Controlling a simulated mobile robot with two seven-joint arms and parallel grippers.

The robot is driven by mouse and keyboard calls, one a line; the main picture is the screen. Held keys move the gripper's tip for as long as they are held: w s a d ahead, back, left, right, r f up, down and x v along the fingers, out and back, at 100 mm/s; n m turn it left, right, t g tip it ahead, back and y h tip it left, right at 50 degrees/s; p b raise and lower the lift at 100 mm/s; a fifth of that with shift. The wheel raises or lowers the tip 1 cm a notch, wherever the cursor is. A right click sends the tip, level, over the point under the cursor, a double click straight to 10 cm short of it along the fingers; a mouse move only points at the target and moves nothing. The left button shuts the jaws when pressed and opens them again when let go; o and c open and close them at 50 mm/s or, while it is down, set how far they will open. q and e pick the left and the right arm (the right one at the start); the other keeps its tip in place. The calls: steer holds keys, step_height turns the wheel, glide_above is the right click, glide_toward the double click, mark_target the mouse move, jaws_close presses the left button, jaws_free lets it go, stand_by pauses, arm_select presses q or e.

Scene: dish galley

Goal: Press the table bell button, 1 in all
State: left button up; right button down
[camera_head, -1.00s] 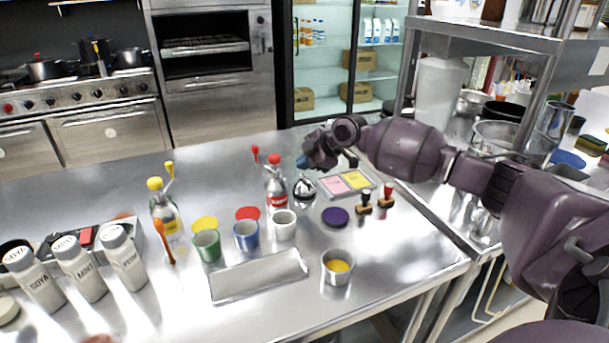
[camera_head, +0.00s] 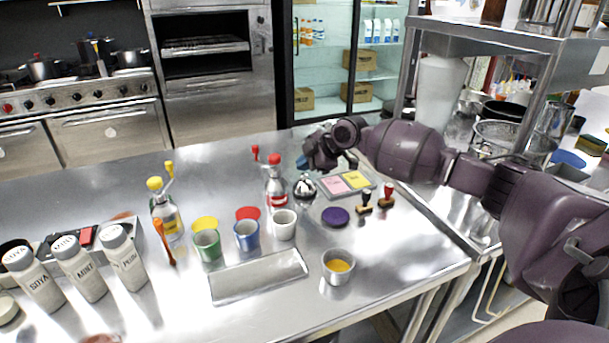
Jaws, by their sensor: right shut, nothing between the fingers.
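The table bell (camera_head: 304,188) is a small shiny silver dome on the steel table, just right of the red-topped bottle. My right gripper (camera_head: 304,162) reaches in from the right and is shut and empty. Its blue fingertips are just above and behind the bell in the picture. I cannot tell whether they touch the bell button. My left gripper is not in view.
Next to the bell stand a red-topped bottle (camera_head: 275,185) and a tray with pink and yellow pads (camera_head: 347,183). Nearer are a purple disc (camera_head: 335,217), stamps (camera_head: 387,195), colored cups (camera_head: 246,236), an empty metal tray (camera_head: 258,276) and a metal cup (camera_head: 338,267).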

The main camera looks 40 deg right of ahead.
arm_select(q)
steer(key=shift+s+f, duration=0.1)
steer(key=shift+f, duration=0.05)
arm_select(e)
steer(key=shift+f, duration=0.25)
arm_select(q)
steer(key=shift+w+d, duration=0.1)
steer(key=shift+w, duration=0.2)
arm_select(e)
steer(key=shift+f, duration=0.15)
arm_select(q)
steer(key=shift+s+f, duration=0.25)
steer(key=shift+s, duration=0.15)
arm_select(e)
steer(key=shift+f, duration=0.35)
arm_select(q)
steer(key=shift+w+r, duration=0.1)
arm_select(e)
steer(key=shift+r, duration=0.95)
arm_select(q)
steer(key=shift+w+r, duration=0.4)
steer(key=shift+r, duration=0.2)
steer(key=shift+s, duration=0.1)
